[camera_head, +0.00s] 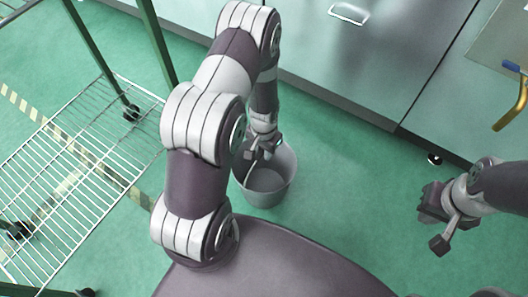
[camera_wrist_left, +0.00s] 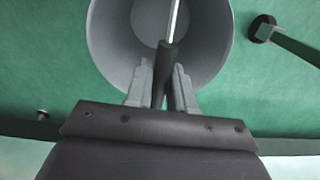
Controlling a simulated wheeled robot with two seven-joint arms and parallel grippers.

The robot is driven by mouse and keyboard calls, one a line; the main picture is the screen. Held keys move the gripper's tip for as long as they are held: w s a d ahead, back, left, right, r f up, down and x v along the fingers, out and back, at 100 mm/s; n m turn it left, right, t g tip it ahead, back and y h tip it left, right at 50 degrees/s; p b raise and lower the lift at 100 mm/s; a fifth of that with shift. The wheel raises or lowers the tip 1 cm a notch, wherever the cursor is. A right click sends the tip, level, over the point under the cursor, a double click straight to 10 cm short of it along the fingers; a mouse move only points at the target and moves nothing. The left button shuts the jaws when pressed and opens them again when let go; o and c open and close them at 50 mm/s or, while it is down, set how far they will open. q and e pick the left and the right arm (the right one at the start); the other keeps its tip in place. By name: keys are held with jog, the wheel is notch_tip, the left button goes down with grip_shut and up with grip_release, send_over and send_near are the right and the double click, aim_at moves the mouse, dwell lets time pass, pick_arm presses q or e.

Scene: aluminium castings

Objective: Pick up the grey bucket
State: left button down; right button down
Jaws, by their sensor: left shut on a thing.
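The grey bucket (camera_head: 268,187) stands upright, or nearly so, below my left arm in the head view. I cannot tell whether it touches the floor. My left gripper (camera_head: 262,150) is over its far rim. In the left wrist view the bucket's open round mouth (camera_wrist_left: 115,40) fills the top middle. There my left gripper (camera_wrist_left: 162,68) is shut on the bucket's handle (camera_wrist_left: 168,52), a thin metal bar with a dark grip. My right gripper (camera_head: 437,222) is open and empty, well right of the bucket.
A wire-shelf rack (camera_head: 75,165) on castors stands at the left. Grey cabinets (camera_head: 340,65) line the back. A panel with a yellow hook-like part (camera_head: 512,105) is at the upper right. Green floor (camera_head: 345,190) is clear right of the bucket.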

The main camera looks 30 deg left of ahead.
pick_arm(q)
notch_tip(320, 180, up, 2)
jog(key=shift+w+d+r+p, duration=0.1)
jog(key=shift+r+p, duration=0.15)
jog(key=shift+p, duration=0.4)
jog(key=w+d+r+p, duration=0.5)
jog(key=w+d+r, duration=0.1)
jog(key=w+d, duration=0.15)
jog(key=a+r+p, duration=0.1)
jog(key=r+p, duration=1.8)
jog(key=r, duration=0.3)
jog(key=s+a+r+n+p, duration=0.1)
jog(key=a+r+p, duration=0.1)
jog(key=r+p, duration=1.8)
notch_tip(320, 180, up, 4)
jog(key=shift+s+f, duration=0.2)
jog(key=shift+s, duration=0.05)
